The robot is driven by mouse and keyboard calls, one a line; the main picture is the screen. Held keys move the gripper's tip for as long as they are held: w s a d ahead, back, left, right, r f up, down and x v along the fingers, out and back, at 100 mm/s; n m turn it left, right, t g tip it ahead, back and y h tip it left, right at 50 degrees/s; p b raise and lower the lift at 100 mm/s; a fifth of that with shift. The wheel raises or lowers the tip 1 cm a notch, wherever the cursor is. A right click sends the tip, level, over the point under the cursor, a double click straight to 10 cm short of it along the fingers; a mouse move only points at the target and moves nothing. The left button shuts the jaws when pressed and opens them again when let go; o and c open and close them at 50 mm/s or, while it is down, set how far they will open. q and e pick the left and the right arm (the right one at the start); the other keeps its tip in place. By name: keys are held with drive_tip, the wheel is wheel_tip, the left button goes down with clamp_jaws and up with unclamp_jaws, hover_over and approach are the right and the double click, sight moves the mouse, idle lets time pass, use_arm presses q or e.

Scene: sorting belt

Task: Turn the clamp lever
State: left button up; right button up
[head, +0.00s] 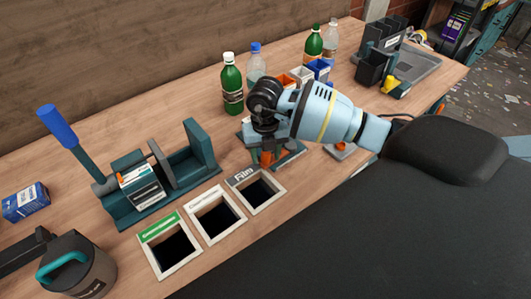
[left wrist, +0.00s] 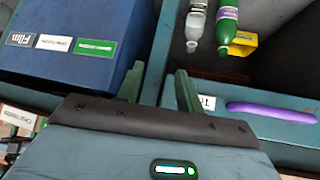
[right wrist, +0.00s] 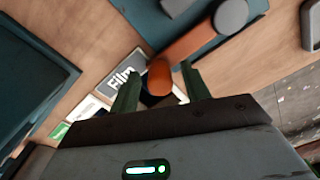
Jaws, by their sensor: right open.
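An orange clamp lever (right wrist: 195,40) shows in the right wrist view, running from a grey round pivot (right wrist: 230,15) to a rounded end. My right gripper (right wrist: 160,68) is open, with one finger on each side of that end; contact cannot be told. In the head view, the orange lever (head: 266,158) is partly hidden below my right wrist, on a teal fixture (head: 290,155). My left gripper (left wrist: 160,70) shows only in the left wrist view, open and empty, with its fingers apart in front of a blue bin (left wrist: 75,70).
Three framed openings, one labelled Film (head: 245,178), lie left of the fixture. A teal press with a blue handle (head: 57,125) stands further left. Green bottles (head: 232,85) and clear bottles stand behind. A grey lidded jug (head: 75,265) is at front left.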

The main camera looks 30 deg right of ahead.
drive_tip(key=shift+f, duration=0.1)
clamp_jaws()
idle(0.4)
